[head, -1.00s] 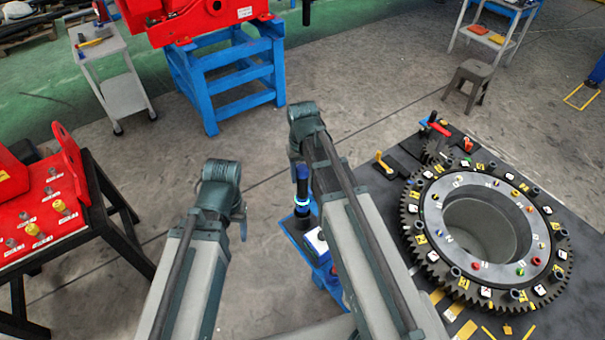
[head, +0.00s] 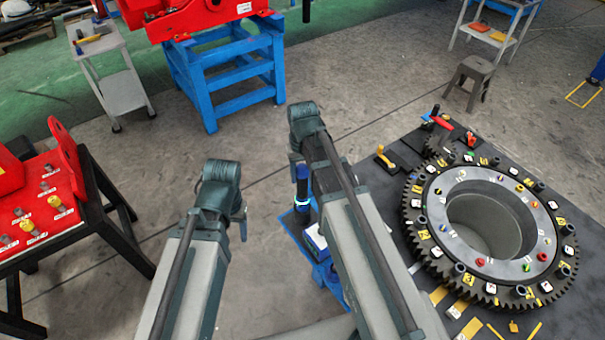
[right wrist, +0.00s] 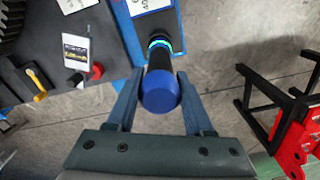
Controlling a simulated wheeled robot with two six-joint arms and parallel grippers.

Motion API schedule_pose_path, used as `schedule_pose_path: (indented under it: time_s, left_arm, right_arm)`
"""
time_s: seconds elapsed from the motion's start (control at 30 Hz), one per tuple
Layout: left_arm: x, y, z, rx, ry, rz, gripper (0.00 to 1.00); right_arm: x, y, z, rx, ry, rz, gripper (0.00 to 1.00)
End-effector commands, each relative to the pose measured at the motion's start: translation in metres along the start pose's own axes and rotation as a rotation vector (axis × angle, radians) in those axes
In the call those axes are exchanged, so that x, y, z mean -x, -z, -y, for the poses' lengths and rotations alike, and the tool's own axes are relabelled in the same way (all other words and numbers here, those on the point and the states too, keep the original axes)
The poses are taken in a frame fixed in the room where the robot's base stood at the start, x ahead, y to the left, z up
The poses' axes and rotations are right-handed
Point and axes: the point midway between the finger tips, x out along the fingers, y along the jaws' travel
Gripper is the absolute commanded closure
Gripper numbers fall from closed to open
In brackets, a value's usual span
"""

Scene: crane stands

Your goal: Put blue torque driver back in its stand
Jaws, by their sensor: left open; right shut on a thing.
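The blue torque driver (head: 302,185) has a blue cap, a black body and a glowing cyan ring. It is upright over the blue stand (head: 296,230), partly behind my right arm in the head view. In the right wrist view, the fingers of my right gripper (right wrist: 159,76) are shut on the driver (right wrist: 160,94), its blue cap facing the camera. The driver's lower end is hidden, so I cannot tell whether it is seated in the stand. My left gripper (head: 241,226) is open and empty, left of the stand, mostly hidden by its own wrist.
A dark table (head: 375,205) with a large ring gear (head: 425,245) stands to the right. A yellow-handled part (head: 385,158) lies near its left edge. A red machine on a black frame (head: 110,215) stands at left. Open floor lies between.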

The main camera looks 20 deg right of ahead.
Motion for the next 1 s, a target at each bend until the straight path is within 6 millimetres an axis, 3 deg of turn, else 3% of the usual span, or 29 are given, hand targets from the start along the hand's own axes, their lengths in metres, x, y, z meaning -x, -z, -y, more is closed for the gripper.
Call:
schedule_pose_path:
  time_s: [0.6, 0.63, 0.8, 1.0]
  left_arm:
    - [-0.022, 0.001, -0.002, 0.000, 0.000, -0.001, 0.38]
    - [-0.022, 0.001, -0.002, 0.000, 0.000, -0.001, 0.38]
    - [-0.020, 0.001, -0.002, 0.000, 0.000, -0.001, 0.38]
    - [-0.020, 0.001, -0.002, 0.000, 0.000, -0.001, 0.38]
  right_arm:
    - [-0.022, 0.000, 0.000, 0.000, 0.000, 0.000, 1.00]
    - [-0.022, 0.000, 0.000, 0.000, 0.000, 0.000, 0.46]
    - [-0.020, 0.000, 0.000, 0.000, 0.000, 0.000, 0.16]
    - [-0.020, 0.000, 0.000, 0.000, 0.000, 0.000, 0.13]
